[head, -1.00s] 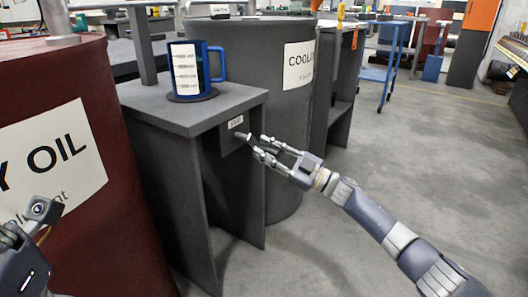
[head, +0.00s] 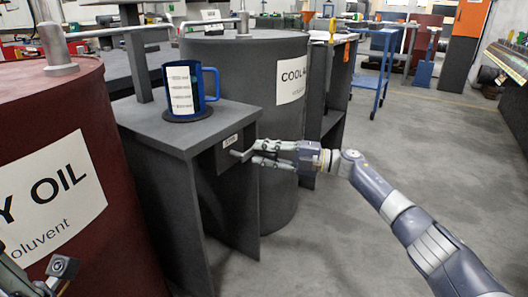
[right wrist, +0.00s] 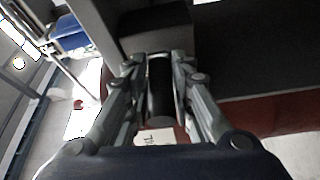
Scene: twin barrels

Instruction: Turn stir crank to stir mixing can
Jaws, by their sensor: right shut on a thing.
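The mixing can (head: 183,92) is a blue mug with a handle and a white marked scale. It stands upright on a black disc on top of a dark grey stand (head: 232,112). In the right wrist view the dark grip (right wrist: 160,88) sits between the fingers. Part of my left gripper (head: 60,272) shows at the lower left; its fingers are not clear.
A red oil barrel (head: 108,205) stands left of the stand. A grey coolant barrel (head: 262,75) stands behind it on the right. A blue cart (head: 377,70) is farther back. The floor (head: 340,235) on the right is clear.

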